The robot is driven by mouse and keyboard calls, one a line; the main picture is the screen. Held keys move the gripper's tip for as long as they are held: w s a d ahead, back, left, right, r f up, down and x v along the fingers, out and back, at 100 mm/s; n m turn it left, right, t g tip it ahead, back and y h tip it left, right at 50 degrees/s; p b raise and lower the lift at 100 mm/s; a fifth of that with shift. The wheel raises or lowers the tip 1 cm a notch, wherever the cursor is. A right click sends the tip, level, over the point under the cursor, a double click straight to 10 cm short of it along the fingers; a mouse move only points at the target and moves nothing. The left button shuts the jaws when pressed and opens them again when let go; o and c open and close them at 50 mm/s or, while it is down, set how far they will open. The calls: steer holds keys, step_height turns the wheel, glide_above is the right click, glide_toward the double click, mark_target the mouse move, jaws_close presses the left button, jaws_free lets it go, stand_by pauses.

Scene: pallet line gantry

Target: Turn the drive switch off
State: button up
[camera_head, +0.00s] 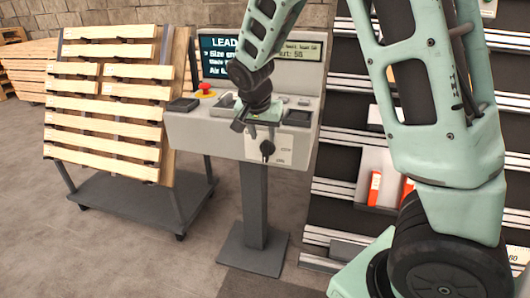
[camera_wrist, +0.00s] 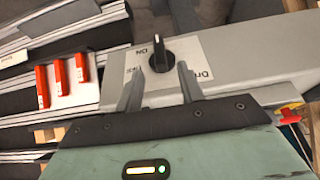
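The drive switch is a black rotary knob (camera_wrist: 155,52) on a white label plate (camera_wrist: 196,54) on the grey console. The plate's lettering is upside down in the wrist view and includes "ON"; which mark the knob points to is not clear. In the head view the knob (camera_head: 267,149) is on the console's front face. My gripper (camera_wrist: 160,69) is open, with its two fingers apart and nothing between them. The knob lies just beyond the fingertips, roughly between them. In the head view my gripper (camera_head: 262,128) is just above the knob, and its fingertips are hard to make out.
The grey console (camera_head: 200,135) stands on a post and bears a screen (camera_head: 218,60) and a red button (camera_head: 205,87). A cart with a slatted wooden pallet (camera_head: 105,105) is on the left. A dark rack with red items (camera_head: 374,188) is on the right.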

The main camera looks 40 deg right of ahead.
mark_target(264, 144)
steer(key=b+x, duration=0.1)
steer(key=x, duration=0.7)
jaws_close()
